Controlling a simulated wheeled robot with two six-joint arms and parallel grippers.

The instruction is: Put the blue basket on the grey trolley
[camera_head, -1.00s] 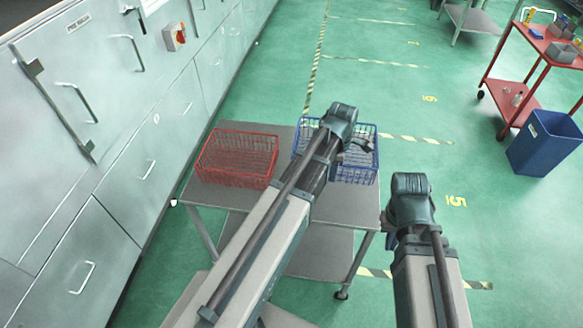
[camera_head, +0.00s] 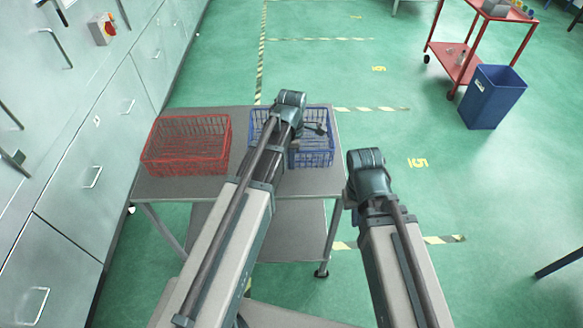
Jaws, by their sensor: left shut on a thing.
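The blue wire basket (camera_head: 320,152) is at the right end of the top of the grey trolley (camera_head: 240,184), beside a red wire basket. It looks level; I cannot tell whether it rests on the top or hangs just above it. My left gripper (camera_head: 317,129) is at the blue basket, shut on it; my wrist and forearm hide its middle and left part. My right gripper (camera_head: 350,200) is right of the trolley's edge, apart from the basket. Its fingers are mostly hidden behind my wrist.
The red wire basket (camera_head: 187,146) fills the trolley's left end. Grey cabinets (camera_head: 75,150) stand along the left. A blue bin (camera_head: 493,97) and a red trolley (camera_head: 480,42) are at the upper right. Green floor is free right of the grey trolley.

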